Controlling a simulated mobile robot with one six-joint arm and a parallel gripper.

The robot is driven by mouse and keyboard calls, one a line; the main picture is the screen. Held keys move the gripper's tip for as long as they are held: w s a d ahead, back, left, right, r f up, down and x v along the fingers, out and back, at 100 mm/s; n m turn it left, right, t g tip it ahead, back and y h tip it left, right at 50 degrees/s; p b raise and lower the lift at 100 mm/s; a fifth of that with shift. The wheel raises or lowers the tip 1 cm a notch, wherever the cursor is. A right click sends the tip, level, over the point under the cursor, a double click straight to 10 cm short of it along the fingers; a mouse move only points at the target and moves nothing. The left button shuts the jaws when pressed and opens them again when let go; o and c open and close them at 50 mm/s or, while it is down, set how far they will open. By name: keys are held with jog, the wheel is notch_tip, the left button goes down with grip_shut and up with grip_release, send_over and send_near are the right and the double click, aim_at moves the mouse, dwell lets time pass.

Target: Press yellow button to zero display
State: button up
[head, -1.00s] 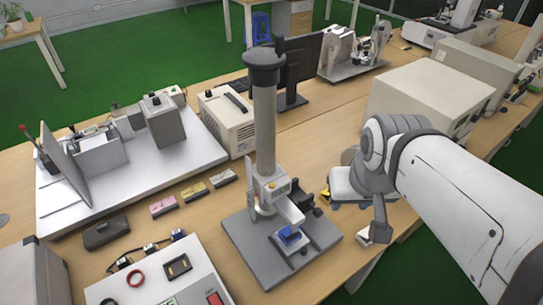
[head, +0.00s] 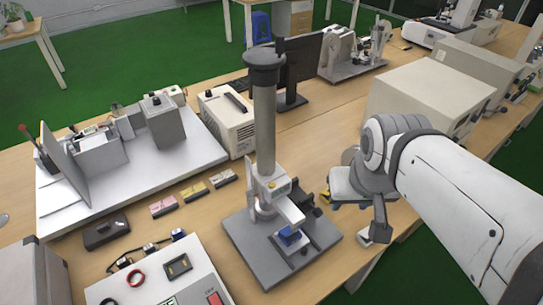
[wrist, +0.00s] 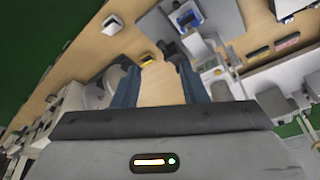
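A grey measuring stand (head: 265,135) with a tall column stands on a flat grey base (head: 245,255) in the middle of the head view. Its white head carries a small greenish display (head: 281,188) with a tiny yellow spot (head: 271,185) beside it, perhaps the button; it is too small to be sure. A blue block (head: 289,235) sits under the head. My gripper (head: 352,195) is right of the stand, apart from it. In the wrist view, its two blue-grey fingers (wrist: 160,75) are spread with bare table between them. The stand's white head (wrist: 212,72) shows right of the fingers there.
A small yellow-and-black item (wrist: 147,60) lies just beyond the fingers. A white panel with a red switch (head: 214,298) and small pink and yellow blocks (head: 194,192) are left of the stand. Large beige boxes (head: 430,95) stand behind my arm.

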jog(key=shift+c, duration=0.3)
grip_shut()
dwell(1.4)
